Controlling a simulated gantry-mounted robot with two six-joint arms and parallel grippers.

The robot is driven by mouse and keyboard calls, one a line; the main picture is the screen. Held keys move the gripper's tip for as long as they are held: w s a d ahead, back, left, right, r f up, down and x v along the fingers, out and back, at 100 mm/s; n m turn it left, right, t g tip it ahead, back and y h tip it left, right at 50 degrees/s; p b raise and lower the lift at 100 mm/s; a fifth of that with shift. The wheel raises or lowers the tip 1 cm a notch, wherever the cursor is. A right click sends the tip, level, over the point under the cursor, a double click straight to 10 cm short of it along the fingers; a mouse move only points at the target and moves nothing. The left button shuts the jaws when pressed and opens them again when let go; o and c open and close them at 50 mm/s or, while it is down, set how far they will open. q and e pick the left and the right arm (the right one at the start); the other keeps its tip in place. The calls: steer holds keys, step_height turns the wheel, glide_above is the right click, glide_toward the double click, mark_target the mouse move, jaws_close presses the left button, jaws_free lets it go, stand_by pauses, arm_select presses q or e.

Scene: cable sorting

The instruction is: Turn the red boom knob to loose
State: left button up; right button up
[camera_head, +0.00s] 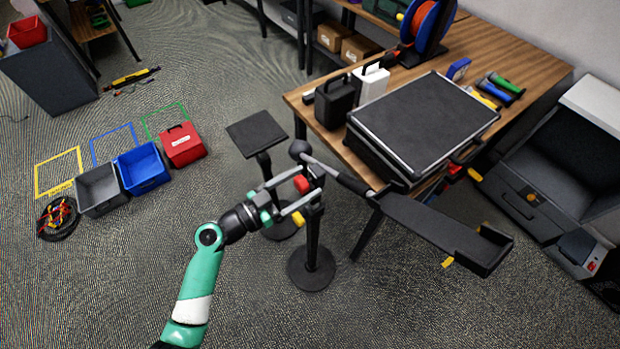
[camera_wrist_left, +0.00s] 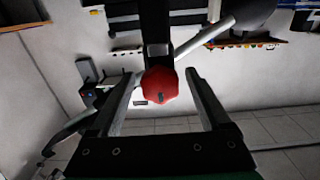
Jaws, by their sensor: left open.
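The red boom knob (camera_head: 301,184) sits at the top of a black stand (camera_head: 312,245), where the boom arm (camera_head: 430,226) meets it. In the left wrist view the red knob (camera_wrist_left: 160,84) is faceted and has a small dark mark on its face. My left gripper (camera_head: 296,194) is open at the stand's head. In the left wrist view its two fingers (camera_wrist_left: 158,90) stand on either side of the knob, with gaps visible on both sides. I cannot tell how deep the knob sits between them. My right gripper is not in view.
A wooden table (camera_head: 300,100) with a large black case (camera_head: 425,120) stands behind the boom. A second stand with a square top (camera_head: 256,132) is close to the left. Grey (camera_head: 100,190), blue (camera_head: 143,168) and red (camera_head: 183,145) bins sit on the floor at left.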

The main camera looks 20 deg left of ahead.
arm_select(q)
steer(key=shift+s+a, duration=0.1)
steer(key=shift+s, duration=0.05)
steer(key=shift+c, duration=0.3)
jaws_close()
steer(key=shift+n, duration=0.4)
steer(key=n, duration=0.2)
steer(key=shift+n+b, duration=0.3)
steer(key=n, duration=0.4)
steer(key=shift+n, duration=0.3)
steer(key=n+p, duration=0.1)
steer(key=n, duration=0.4)
steer(key=shift+r+p, duration=0.1)
steer(key=shift+p, duration=0.2)
steer(key=shift+n+p, duration=0.65)
steer(key=shift+n, duration=1.85)
